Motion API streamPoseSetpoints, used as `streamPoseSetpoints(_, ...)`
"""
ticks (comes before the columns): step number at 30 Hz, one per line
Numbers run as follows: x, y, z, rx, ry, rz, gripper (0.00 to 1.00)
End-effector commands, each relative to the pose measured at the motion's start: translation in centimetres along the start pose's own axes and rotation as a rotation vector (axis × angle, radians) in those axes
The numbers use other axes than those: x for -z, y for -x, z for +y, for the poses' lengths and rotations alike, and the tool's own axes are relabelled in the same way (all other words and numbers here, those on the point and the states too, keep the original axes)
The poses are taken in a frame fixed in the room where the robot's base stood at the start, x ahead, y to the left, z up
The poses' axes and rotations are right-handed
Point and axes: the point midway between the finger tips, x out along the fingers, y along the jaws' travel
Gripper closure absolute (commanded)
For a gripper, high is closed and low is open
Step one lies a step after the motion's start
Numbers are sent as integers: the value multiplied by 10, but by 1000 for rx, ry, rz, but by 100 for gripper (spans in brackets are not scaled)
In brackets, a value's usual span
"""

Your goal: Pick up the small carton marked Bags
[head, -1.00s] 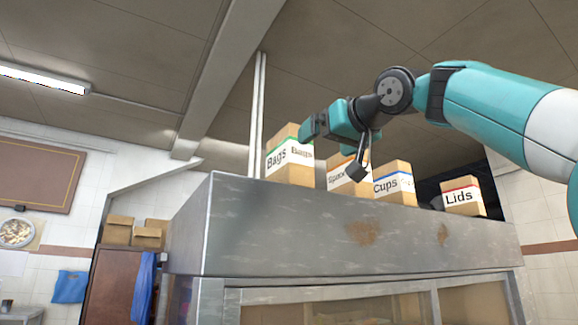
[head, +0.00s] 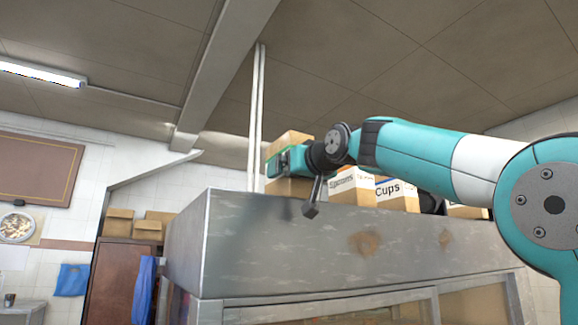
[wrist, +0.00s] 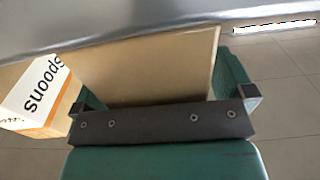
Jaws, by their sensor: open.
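The small carton marked Bags (head: 289,139) stands on top of the metal cabinet at its left end in the head view; my gripper now covers its label. My gripper (head: 283,162) is in front of it, jaws open. In the wrist view the carton's plain brown face (wrist: 150,70) fills the space between the two fingers of my gripper (wrist: 168,93), one finger to each side. Whether either finger touches the carton I cannot tell.
The Spoons carton (head: 350,184) stands close to the right; it also shows in the wrist view (wrist: 35,98), right beside one finger. The Cups carton (head: 396,194) is further right. The metal cabinet (head: 300,235) lies below my gripper. The left side is free.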

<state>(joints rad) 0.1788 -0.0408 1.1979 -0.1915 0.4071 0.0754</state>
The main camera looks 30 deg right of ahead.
Motion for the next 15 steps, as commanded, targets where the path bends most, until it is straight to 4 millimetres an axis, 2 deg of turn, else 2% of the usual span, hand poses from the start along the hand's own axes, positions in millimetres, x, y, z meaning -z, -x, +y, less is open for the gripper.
streamPoseSetpoints(4, -1, 0, 0, 0, 0, 0, 0)
streamPoseSetpoints(5, -1, 0, 0, 0, 0, 0, 5)
streamPoseSetpoints(12, -1, 0, 0, 0, 0, 0, 60)
streamPoseSetpoints(15, 0, 1, 0, 0, 0, 2, 62)
